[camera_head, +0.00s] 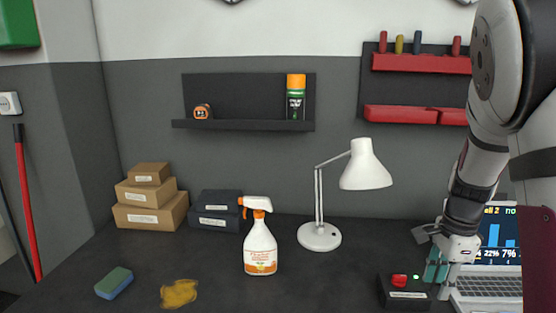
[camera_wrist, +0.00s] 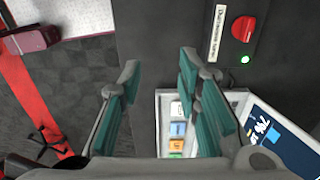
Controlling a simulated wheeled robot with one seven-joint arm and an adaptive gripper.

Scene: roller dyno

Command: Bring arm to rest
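My arm comes down along the right side of the head view. My gripper (camera_head: 437,268) hangs fingers-down at the right of the dark table, between the red-button box and the laptop. In the wrist view my gripper (camera_wrist: 158,68) has its two teal-padded fingers well apart, with nothing held between them. The dark table top shows in the gap. Whether the fingertips touch the table or laptop cannot be told.
The red-button box (camera_head: 407,292) and laptop (camera_head: 487,286) are close to my gripper. A lamp (camera_head: 319,236), spray bottle (camera_head: 260,250), sponge (camera_head: 114,283) and yellow cloth or stain (camera_head: 179,293) are further left. Boxes (camera_head: 150,215) stand at the back left.

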